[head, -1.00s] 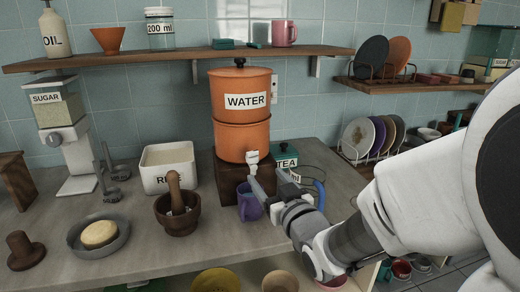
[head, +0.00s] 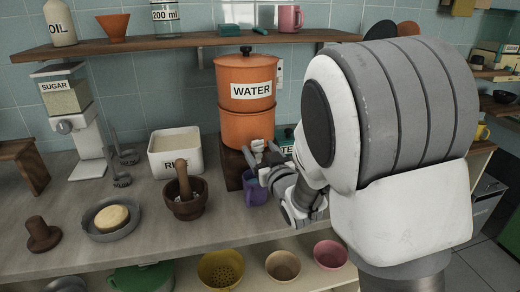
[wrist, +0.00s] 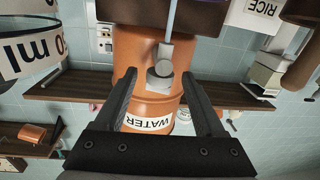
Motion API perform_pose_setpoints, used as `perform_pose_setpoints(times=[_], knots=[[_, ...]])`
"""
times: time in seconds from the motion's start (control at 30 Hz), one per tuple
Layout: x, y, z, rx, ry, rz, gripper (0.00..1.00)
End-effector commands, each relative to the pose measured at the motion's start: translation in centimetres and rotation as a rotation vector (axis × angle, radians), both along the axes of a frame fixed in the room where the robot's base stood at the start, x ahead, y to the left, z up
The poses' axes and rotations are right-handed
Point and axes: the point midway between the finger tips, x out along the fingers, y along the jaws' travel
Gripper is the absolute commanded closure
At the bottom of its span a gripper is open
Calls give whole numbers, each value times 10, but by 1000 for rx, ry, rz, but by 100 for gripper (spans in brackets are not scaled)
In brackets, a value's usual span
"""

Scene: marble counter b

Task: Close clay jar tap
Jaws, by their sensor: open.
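The orange clay jar (head: 247,120), labelled WATER, stands on a dark wooden block (head: 232,172). Its pale tap (head: 258,146) is at the front near the bottom, partly hidden by my gripper (head: 260,163). In the wrist view, upside down, the jar (wrist: 150,100) and tap (wrist: 161,74) lie between the two fingers of my gripper (wrist: 161,92). The fingers are apart, with visible space on both sides of the tap. A thin pale strand, looking like a water stream (wrist: 172,18), runs from the spout. A purple cup (head: 254,190) stands below the tap.
A white RICE container (head: 174,158) and a mortar with pestle (head: 187,200) stand left of the jar. A TEA box (head: 286,140) is behind my arm. A wooden shelf (head: 180,42) runs above. The counter's front left holds a grey dish (head: 112,220).

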Motion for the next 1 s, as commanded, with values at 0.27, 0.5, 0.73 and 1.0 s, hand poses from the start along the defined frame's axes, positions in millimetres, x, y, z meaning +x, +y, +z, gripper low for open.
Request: perform_pose_setpoints(times=[0.27,0.5,0.73,1.0], knots=[[1,0,0,0,0,0,30],[1,0,0,0,0,0,74],[1,1,0,0,0,1,100],[1,3,-2,0,-8,-53,100]])
